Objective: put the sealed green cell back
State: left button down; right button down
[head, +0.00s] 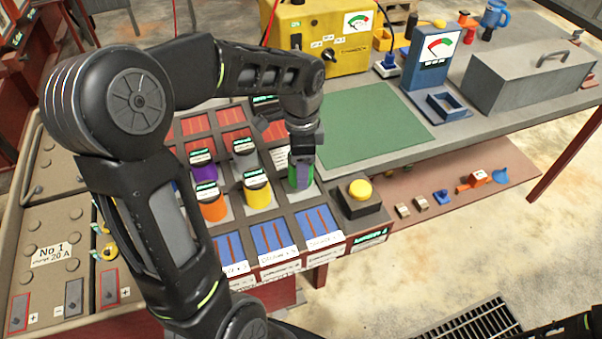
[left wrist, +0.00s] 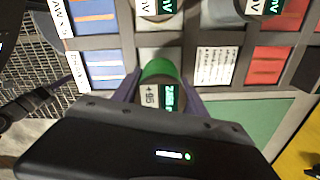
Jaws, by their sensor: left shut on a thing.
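The green cell (head: 300,178) is at the right end of the cell rack (head: 329,196), beside the yellow cell (head: 257,191). My left gripper (head: 302,163) is shut on it from above. My right gripper is not in view.
An orange cell (head: 212,208), a purple cell (head: 204,170) and a grey cell (head: 244,150) stand close by in the rack. A yellow button box (head: 359,197) is just right. Behind are a green mat (head: 370,122), a blue meter (head: 432,58) and a grey toolbox (head: 525,82).

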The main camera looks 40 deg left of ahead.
pick_arm(q)
notch_tip(320, 180, down, 2)
jog(key=shift+f, duration=0.25)
jog(key=shift+f, duration=0.15)
jog(key=c, duration=0.6)
grip_release()
